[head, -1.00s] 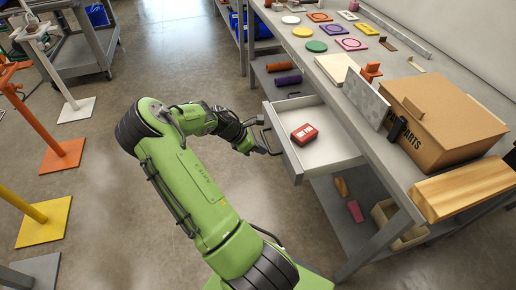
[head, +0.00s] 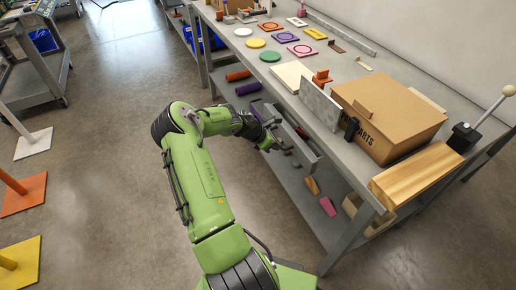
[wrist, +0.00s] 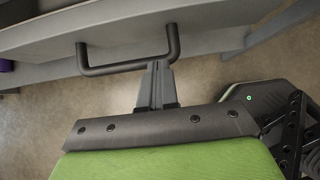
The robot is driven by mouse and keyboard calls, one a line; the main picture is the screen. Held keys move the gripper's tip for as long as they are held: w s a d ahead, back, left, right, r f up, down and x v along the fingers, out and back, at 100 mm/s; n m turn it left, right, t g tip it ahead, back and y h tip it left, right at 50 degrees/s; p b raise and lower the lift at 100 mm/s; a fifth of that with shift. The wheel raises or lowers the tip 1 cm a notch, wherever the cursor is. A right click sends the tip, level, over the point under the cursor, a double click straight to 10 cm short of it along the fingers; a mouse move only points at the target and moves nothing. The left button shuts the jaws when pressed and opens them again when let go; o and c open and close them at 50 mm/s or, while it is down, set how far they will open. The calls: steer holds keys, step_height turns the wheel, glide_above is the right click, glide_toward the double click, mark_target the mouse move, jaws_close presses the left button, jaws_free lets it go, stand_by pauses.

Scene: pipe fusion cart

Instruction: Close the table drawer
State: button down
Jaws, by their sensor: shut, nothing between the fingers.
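The table drawer's grey front (head: 305,155) stands close to the table edge in the head view. The drawer's inside and the red box in it are out of sight. Its dark bar handle (wrist: 125,67) shows in the wrist view, fixed to the drawer front (wrist: 120,40). My gripper (wrist: 158,66) is shut and empty, with its fingertips at the handle's bar; I cannot tell for sure whether they touch it. In the head view my gripper (head: 284,146) is at the drawer front, partly hidden by dark parts of the wrist.
The table (head: 290,84) carries a cardboard parts box (head: 385,115), a grey plate (head: 320,104), a wooden block (head: 415,178) and several coloured discs. A lower shelf (head: 290,180) holds purple and orange pieces.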

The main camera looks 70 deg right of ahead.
steer(key=shift+s+d, duration=1.55)
steer(key=shift+s, duration=0.05)
steer(key=p, duration=0.5)
glide_toward(290, 144)
steer(key=w+a+r, duration=0.4)
steer(key=w+a, duration=0.1)
steer(key=shift+s+d+f, duration=0.2)
steer(key=shift+d, duration=0.05)
